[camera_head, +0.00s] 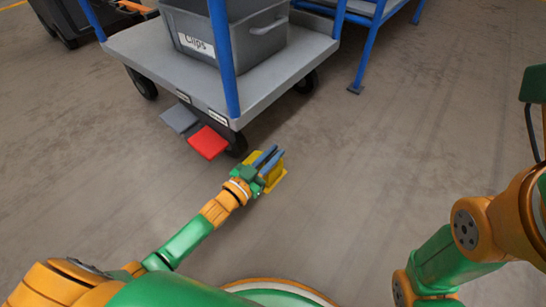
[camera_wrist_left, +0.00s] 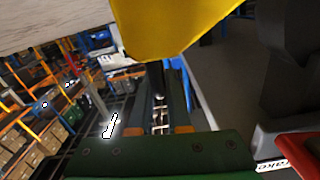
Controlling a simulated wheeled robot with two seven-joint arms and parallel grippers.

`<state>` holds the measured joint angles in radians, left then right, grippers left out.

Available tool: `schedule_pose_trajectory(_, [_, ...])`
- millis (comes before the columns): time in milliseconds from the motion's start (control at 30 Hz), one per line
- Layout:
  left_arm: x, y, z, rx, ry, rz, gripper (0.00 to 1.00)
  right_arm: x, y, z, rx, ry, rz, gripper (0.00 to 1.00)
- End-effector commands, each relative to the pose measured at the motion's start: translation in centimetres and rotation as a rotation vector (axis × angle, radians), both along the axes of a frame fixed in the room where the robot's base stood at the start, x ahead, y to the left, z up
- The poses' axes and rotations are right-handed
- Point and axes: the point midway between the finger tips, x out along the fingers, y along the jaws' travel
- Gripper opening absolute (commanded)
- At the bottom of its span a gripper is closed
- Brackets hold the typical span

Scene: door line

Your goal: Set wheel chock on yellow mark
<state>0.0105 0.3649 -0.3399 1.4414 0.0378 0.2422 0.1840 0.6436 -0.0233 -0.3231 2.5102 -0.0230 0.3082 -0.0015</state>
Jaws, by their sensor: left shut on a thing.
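The yellow wheel chock (camera_head: 274,170) is between the blue fingers of my left gripper (camera_head: 266,158), beside the cart's front wheel. The gripper is shut on it. The chock also fills the top middle of the left wrist view (camera_wrist_left: 180,25), at the tips of the gripper's two dark fingers (camera_wrist_left: 163,75). A flat yellow patch, apparently the yellow mark (camera_head: 279,184), shows on the floor at the chock's lower right edge. The chock and gripper cover the rest of it. I cannot tell whether the chock touches the floor. My right gripper is out of the picture.
A grey cart (camera_head: 265,83) with blue posts carries a grey bin (camera_head: 262,38) labelled "Clips". A red pedal (camera_head: 208,143) and a grey pedal (camera_head: 180,118) stick out near its dark front wheel (camera_head: 237,146). A blue-legged rack (camera_head: 367,50) stands behind. The floor to the right is clear.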

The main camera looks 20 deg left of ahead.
Motion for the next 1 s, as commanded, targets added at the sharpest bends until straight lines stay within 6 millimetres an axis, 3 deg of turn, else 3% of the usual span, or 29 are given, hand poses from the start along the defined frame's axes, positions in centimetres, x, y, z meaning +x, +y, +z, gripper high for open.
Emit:
schedule_pose_trajectory(67, [0.0,0.0,-0.1,0.0,-0.002,0.0,0.0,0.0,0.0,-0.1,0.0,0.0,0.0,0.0])
schedule_pose_trajectory(100, [0.0,0.0,-0.2,0.0,0.0,0.0,0.21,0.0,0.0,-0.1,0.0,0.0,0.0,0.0])
schedule_pose_trajectory(200, [0.0,0.0,-0.1,0.0,0.0,0.0,0.46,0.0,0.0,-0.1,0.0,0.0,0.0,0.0])
schedule_pose_trajectory(567, [-0.4,0.1,0.2,0.0,0.003,0.0,0.46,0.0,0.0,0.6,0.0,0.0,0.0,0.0])
schedule_pose_trajectory(800, [-5.5,2.0,0.6,0.001,0.007,0.001,0.46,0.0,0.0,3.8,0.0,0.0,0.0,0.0])
schedule_pose_trajectory(1000, [-9.7,3.5,0.4,0.0,0.006,0.001,0.46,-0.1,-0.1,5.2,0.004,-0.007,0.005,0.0])
